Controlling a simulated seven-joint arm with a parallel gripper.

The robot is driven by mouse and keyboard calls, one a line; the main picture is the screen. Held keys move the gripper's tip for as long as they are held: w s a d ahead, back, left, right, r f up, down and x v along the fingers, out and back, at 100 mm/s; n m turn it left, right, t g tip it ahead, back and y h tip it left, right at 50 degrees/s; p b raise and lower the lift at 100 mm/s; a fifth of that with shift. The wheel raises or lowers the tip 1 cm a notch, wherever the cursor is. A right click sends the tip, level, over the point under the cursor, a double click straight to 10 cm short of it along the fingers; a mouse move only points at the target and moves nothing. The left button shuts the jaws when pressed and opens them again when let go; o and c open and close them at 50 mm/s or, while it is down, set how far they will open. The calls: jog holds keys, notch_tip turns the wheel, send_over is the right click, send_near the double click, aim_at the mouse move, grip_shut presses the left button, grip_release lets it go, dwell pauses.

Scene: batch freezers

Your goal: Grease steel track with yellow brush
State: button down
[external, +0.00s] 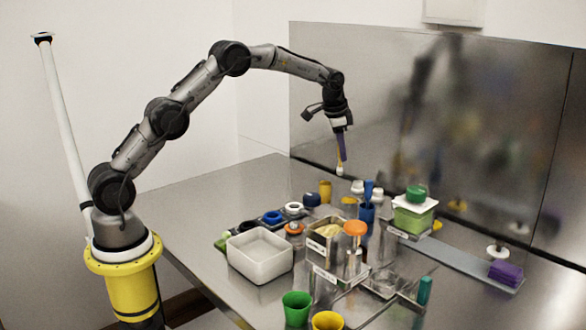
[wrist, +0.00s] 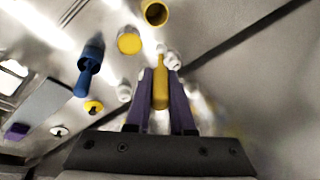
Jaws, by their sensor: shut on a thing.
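My gripper (external: 341,152) has purple fingers and is shut on the yellow brush (external: 339,161), whose pale tip points down above the back of the table. In the wrist view, the brush (wrist: 160,91) lies between the two fingers (wrist: 160,100). The steel track (external: 455,263) is a long flat grey strip on the table at the right, well apart from the brush. A purple block (external: 506,273) sits at its near right end, and a green-and-white stack (external: 413,215) stands by its far end. A grey strip, seemingly the track, shows at left in the wrist view (wrist: 45,112).
A white bin (external: 260,256), steel containers with an orange knob (external: 355,228), a blue cup (external: 367,213), yellow cups (external: 326,190) and green cups (external: 296,307) crowd the table's middle. A steel wall (external: 430,130) stands behind. The back left tabletop (external: 225,190) is clear.

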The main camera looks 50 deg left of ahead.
jog(key=s+d+m+t, duration=0.1)
jog(key=s+d, duration=0.1)
jog(key=d, duration=0.3)
jog(key=shift+d+f, duration=0.2)
jog(key=shift+f, duration=2.45)
jog(key=shift+f, duration=0.7)
notch_tip(320, 180, up, 7)
dwell(0.7)
dwell(0.4)
